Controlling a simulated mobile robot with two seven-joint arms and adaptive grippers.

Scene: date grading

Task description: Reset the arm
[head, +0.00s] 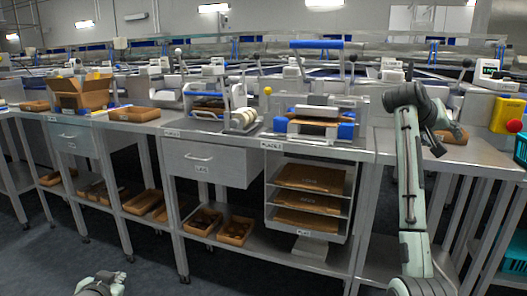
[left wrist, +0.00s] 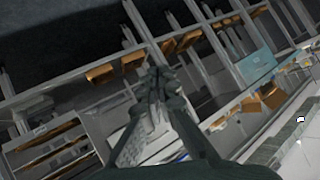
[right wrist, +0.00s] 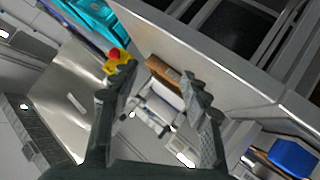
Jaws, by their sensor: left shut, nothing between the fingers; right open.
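My left arm (head: 100,285) shows only as a small part at the bottom left edge of the head view, low over the floor. In the left wrist view my left gripper (left wrist: 157,80) is shut, with its fingertips together and nothing between them. My right arm rises at the right of the head view and bends at the top in front of the right-hand bench. In the right wrist view my right gripper (right wrist: 158,78) is open and empty. Beyond its fingers show a brown tray (right wrist: 163,72) and a white device (right wrist: 152,118) on the bench.
A steel bench carries a roll device (head: 242,120), a blue-handled press (head: 318,112) and an open carton (head: 82,92). Shelves below hold brown trays (head: 236,231). A red button on a yellow box (head: 508,115) stands at right above teal crates (head: 514,250). The floor (head: 150,268) in front is clear.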

